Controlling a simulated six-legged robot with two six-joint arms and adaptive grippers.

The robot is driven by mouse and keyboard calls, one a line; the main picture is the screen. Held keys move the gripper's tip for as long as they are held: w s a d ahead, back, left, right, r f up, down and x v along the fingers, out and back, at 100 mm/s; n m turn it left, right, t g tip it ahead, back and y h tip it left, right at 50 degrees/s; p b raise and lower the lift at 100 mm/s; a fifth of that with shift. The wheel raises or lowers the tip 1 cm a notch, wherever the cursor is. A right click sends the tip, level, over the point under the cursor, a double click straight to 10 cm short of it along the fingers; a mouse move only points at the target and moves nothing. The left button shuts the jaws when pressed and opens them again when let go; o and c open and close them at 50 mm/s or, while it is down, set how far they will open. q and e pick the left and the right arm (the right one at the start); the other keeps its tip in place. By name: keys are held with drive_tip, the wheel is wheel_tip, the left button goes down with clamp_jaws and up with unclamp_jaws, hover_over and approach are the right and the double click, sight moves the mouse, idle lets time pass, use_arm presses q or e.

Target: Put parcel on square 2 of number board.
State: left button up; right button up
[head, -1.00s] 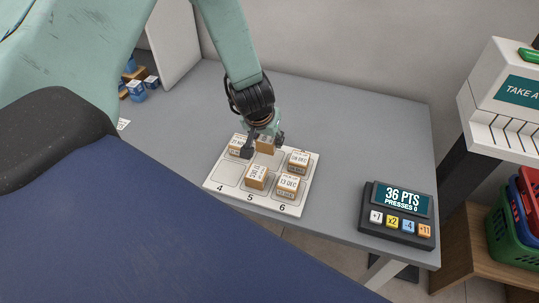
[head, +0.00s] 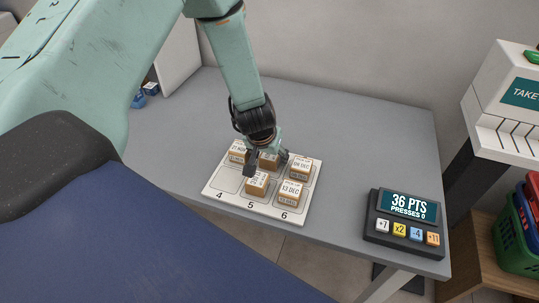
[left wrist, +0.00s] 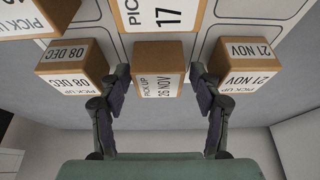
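The number board (head: 228,181) is a pale panel on the grey counter, with 4, 5 and 6 readable along its front edge. A small brown parcel with a white label (head: 268,161) is in the middle of the back row, on square 2 by its place. In the left wrist view this parcel (left wrist: 160,80) reads 26 NOV. It appears level with its neighbours, resting on the board. My left gripper (head: 267,164) is low over it, one finger on each side, with narrow gaps showing in the wrist view. It looks open. My right gripper is out of view.
Close neighbours are the 21 NOV parcel (left wrist: 238,70) and 08 DEC parcel (left wrist: 73,67). Two parcels (head: 256,184) (head: 290,192) stand in the front row; square 4 is empty. A points display with buttons (head: 405,222) is at right.

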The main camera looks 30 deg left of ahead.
use_arm(q)
drive_tip(key=shift+s+r, duration=0.1)
drive_tip(key=shift+w, duration=0.3)
drive_tip(key=shift+r, duration=0.1)
drive_tip(key=shift+p+v, duration=2.65)
drive_tip(key=shift+v, duration=3.2)
drive_tip(key=s+d+f+g, duration=0.1)
drive_tip(key=s+f, duration=0.3)
drive_tip(key=s, duration=0.5)
drive_tip(key=s+d+f+m+g, duration=0.1)
drive_tip(key=s+d+f+g, duration=0.1)
drive_tip(key=s+f, duration=0.3)
drive_tip(key=s+d+f+m+g+h, duration=0.1)
drive_tip(key=s+d+f, duration=0.3)
drive_tip(key=s, duration=0.9)
drive_tip(key=shift+s+d+f, duration=0.1)
drive_tip(key=shift+s+f, duration=0.25)
drive_tip(key=shift+f, duration=0.35)
drive_tip(key=shift+w, duration=0.15)
